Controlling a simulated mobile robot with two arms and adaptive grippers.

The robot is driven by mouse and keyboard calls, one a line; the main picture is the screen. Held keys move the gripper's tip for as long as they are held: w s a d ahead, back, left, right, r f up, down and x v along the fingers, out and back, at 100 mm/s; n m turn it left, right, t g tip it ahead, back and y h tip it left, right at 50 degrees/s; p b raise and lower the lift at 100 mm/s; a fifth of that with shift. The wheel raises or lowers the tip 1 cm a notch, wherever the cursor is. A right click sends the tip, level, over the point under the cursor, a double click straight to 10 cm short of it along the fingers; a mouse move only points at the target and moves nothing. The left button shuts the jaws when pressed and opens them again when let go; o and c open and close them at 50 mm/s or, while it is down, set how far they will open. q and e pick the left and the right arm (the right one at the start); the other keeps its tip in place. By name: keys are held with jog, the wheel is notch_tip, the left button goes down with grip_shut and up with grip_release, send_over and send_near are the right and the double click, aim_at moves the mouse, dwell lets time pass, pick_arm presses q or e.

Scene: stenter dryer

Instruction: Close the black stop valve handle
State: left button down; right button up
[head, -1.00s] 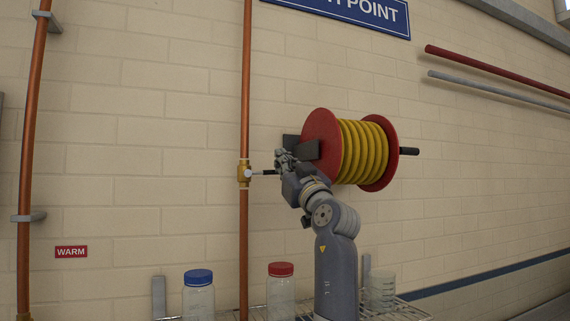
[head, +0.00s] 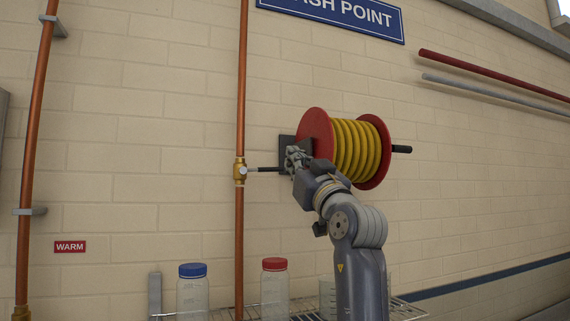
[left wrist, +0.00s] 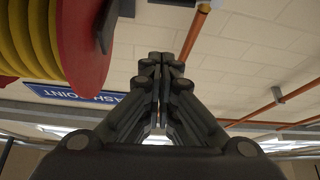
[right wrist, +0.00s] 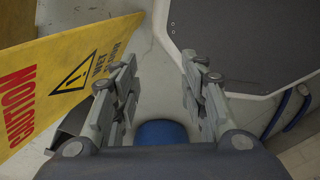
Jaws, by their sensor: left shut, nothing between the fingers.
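The brass stop valve (head: 240,171) sits on a vertical copper pipe. Its thin black handle (head: 266,169) points right from the valve, roughly horizontal and across the pipe. My left gripper (head: 292,158) is just right of the handle's visible end, in front of the hose reel's bracket. Whether it touches the handle cannot be told. In the left wrist view its fingers (left wrist: 160,60) are together and empty, and the handle cannot be made out there. My right gripper (right wrist: 160,68) is open and empty, away from the valve.
A red reel with yellow hose (head: 355,150) stands out from the wall close to my left gripper. Blue-lidded (head: 193,290) and red-lidded (head: 274,285) jars stand below on a wire rack. A yellow caution sign (right wrist: 65,80) is near my right gripper.

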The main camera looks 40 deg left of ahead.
pick_arm(q)
jog(key=p+x, duration=0.6)
jog(key=x, duration=0.4)
jog(key=shift+m+t, duration=0.4)
jog(key=f, duration=0.3)
jog(key=a+f, duration=0.1)
jog(key=f, duration=0.1)
jog(key=shift+w, duration=0.4)
jog(key=shift+d+f, duration=0.1)
jog(key=shift+f, duration=0.05)
jog(key=v, duration=1.2)
jog(key=shift+r, duration=0.3)
